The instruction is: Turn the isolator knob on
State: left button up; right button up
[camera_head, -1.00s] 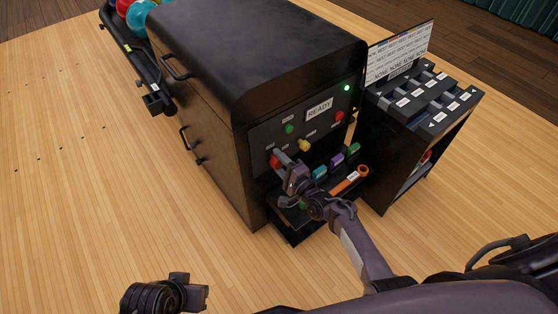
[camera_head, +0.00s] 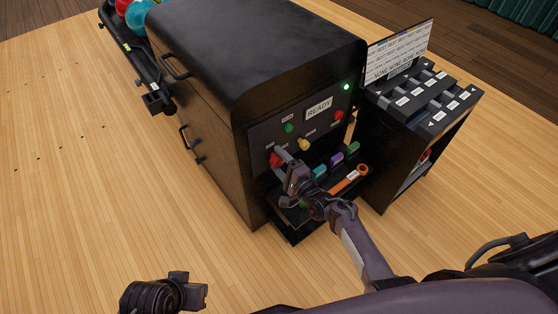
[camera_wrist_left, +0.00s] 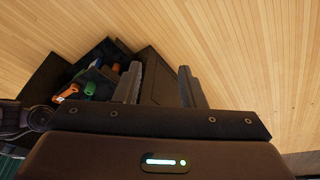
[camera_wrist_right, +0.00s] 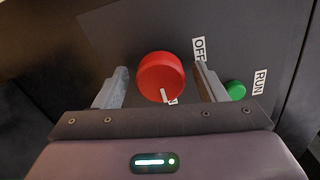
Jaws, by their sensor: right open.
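The isolator knob is the large red knob (camera_wrist_right: 161,76) on the panel in the right wrist view. It bears a white pointer line, and an OFF label (camera_wrist_right: 199,49) is beside it. In the head view the red knob (camera_head: 275,160) is partly hidden by my right gripper (camera_head: 283,161). In the right wrist view the right gripper (camera_wrist_right: 160,88) is open, its fingers on either side of the knob, with gaps to it. My left gripper (camera_head: 190,292) is low in the head view. In the left wrist view the left gripper (camera_wrist_left: 162,84) is open and empty.
The black machine (camera_head: 250,50) carries a READY sign (camera_head: 319,107), green, yellow and red buttons, and a lit green lamp (camera_head: 347,87). A shelf below holds coloured tags and an orange item (camera_head: 348,180). A black cabinet (camera_head: 420,130) stands right. The wooden floor is clear at left.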

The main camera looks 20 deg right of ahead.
pick_arm(q)
jog(key=shift+s+a+r+g+y+p, duration=0.2)
jog(key=shift+s+a+g+p, duration=0.2)
jog(key=shift+a, duration=0.25)
jog(key=shift+s+a+r+g+y+p, duration=0.2)
jog(key=shift+a+g+p, duration=0.1)
jog(key=shift+a+p, duration=0.25)
pick_arm(e)
jog(key=v, duration=0.7)
jog(key=shift+s, duration=0.2)
jog(key=shift+d, duration=0.1)
